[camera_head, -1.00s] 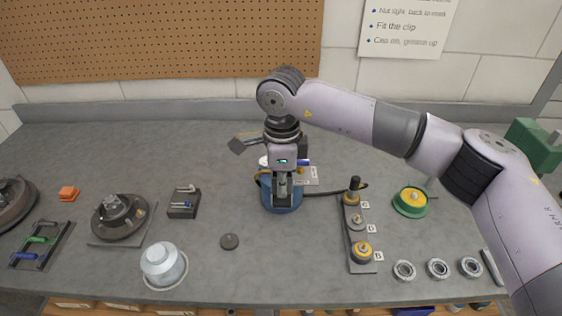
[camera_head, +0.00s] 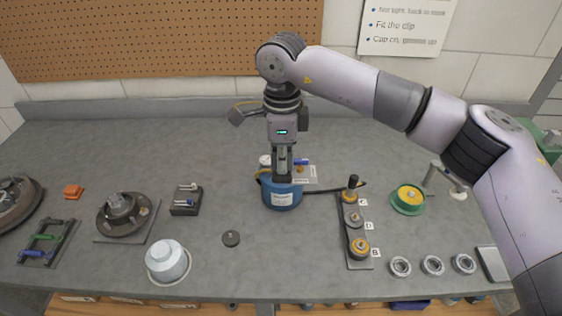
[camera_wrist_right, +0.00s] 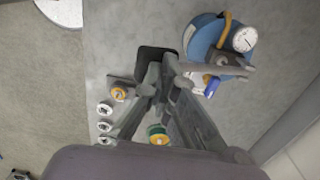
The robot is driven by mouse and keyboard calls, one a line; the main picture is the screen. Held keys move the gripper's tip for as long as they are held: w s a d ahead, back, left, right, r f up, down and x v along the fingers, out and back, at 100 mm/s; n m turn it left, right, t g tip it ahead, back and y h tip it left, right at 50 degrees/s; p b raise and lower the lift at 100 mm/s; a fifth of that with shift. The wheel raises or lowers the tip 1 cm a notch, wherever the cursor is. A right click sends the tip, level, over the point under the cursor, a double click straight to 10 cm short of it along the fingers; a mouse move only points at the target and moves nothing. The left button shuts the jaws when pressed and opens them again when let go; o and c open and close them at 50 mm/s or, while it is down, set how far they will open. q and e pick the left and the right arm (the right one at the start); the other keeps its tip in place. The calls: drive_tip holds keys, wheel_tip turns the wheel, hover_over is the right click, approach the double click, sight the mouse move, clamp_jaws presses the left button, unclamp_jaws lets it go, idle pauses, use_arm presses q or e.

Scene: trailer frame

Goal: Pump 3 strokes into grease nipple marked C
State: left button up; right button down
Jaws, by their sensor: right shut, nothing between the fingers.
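The nipple block (camera_head: 357,242) stands right of centre, with three fittings beside tags that seem to read C, D and B. The fitting by tag C (camera_head: 365,202) is at the far end; a dark upright piece (camera_head: 353,183) stands on it. A blue grease pump (camera_head: 282,197) with a pale label stands left of the block; a dark hose (camera_head: 325,192) runs from it toward that end. My right gripper (camera_head: 283,176) is shut and empty, pointing down at the pump's top; contact cannot be told. The pump also shows in the wrist view (camera_wrist_right: 205,38). My left gripper is out of view.
Right of the block are a green ring part (camera_head: 409,200) and several bearings (camera_head: 432,265). The bench behind the hub is clear.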

sight(282, 183)
drive_tip(key=shift+s+f, duration=0.1)
drive_tip(key=shift+f, duration=0.05)
drive_tip(key=shift+s+f+b, duration=0.15)
drive_tip(key=shift+f+b, duration=0.35)
drive_tip(key=shift+f, duration=0.05)
drive_tip(key=shift+s+f+b, duration=0.15)
drive_tip(key=shift+f+b, duration=0.35)
drive_tip(key=shift+f, duration=0.1)
drive_tip(key=shift+s+f+b, duration=0.2)
drive_tip(key=shift+f+b, duration=0.85)
drive_tip(key=shift+f, duration=0.15)
